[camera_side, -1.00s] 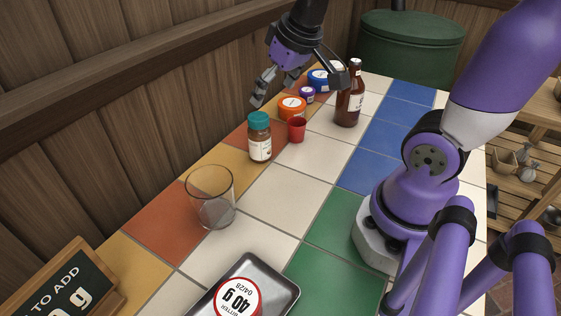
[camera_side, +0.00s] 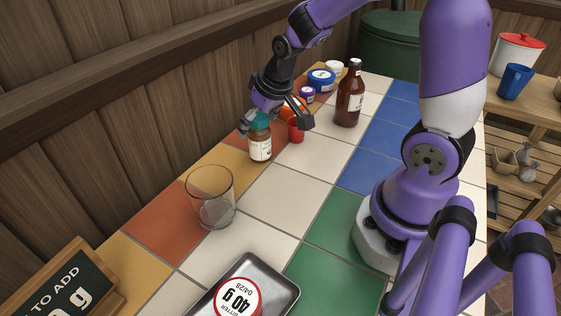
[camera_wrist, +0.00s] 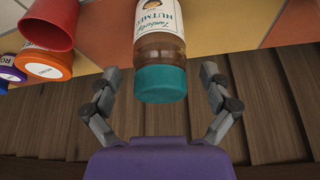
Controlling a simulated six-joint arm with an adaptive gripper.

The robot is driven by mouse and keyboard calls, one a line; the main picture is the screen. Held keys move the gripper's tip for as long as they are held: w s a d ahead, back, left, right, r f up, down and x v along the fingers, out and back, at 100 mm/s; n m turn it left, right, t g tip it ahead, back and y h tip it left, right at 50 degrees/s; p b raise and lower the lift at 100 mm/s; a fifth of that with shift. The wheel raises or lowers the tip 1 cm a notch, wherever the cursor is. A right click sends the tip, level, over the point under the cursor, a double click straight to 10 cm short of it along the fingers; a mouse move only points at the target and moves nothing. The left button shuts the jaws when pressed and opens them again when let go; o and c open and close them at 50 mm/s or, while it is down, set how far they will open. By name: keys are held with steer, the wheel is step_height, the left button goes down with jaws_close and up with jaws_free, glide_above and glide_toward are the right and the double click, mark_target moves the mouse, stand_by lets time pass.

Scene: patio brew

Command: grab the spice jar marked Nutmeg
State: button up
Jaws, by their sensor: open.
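The spice jar (camera_side: 260,146) with a teal lid and brown contents stands upright on the tiled counter, near the wooden wall. In the wrist view the jar (camera_wrist: 160,48) shows a white label reading "NUTMEG", and its teal lid (camera_wrist: 160,84) lies between my two fingers. My gripper (camera_side: 273,122) is open at the jar's top, one finger on each side. In the wrist view my gripper (camera_wrist: 160,92) shows a gap between each finger and the lid.
A red cup (camera_side: 296,131) stands just right of the jar, with an orange-lidded jar (camera_wrist: 44,64) behind it. A brown bottle (camera_side: 350,95) stands farther back. An empty glass (camera_side: 211,197) and a metal tray (camera_side: 284,284) with a round 40 g label are nearer the front.

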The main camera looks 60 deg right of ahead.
steer(key=c, duration=1.3)
